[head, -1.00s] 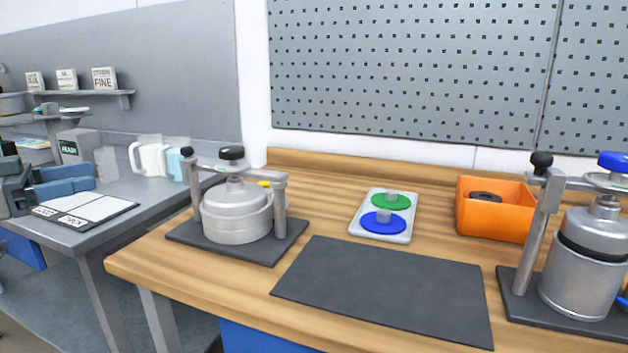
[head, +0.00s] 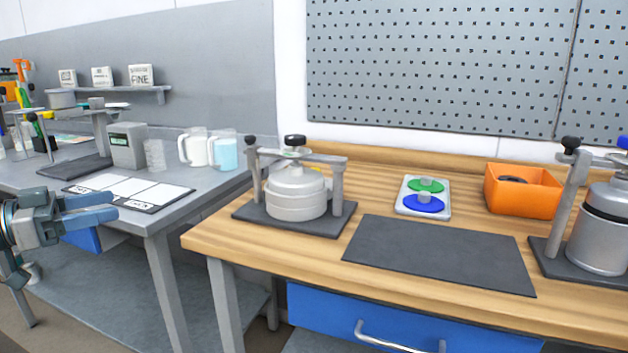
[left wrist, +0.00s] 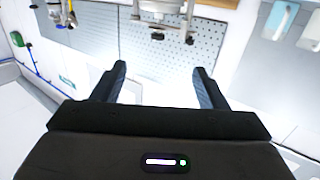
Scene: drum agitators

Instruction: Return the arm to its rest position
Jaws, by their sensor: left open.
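My left gripper (head: 92,210) is at the left edge of the head view, in front of the grey side table. Its two blue-grey fingers are apart, with nothing between them. In the left wrist view the open fingers (left wrist: 160,85) also show empty, with a pegboard and part of a clamp stand beyond them. My right gripper is in neither view. A wide silver drum in a clamp frame (head: 296,195) stands on the wooden bench. A taller silver drum (head: 598,235) in another frame is cut off at the right edge.
A white tray with green and blue discs (head: 424,212), an orange bin (head: 522,190) and a bare dark mat (head: 440,254) are on the bench. The grey table (head: 215,185) holds jugs (head: 194,148), a grey box (head: 127,146) and a card board (head: 135,192). A blue drawer (head: 400,325) is below.

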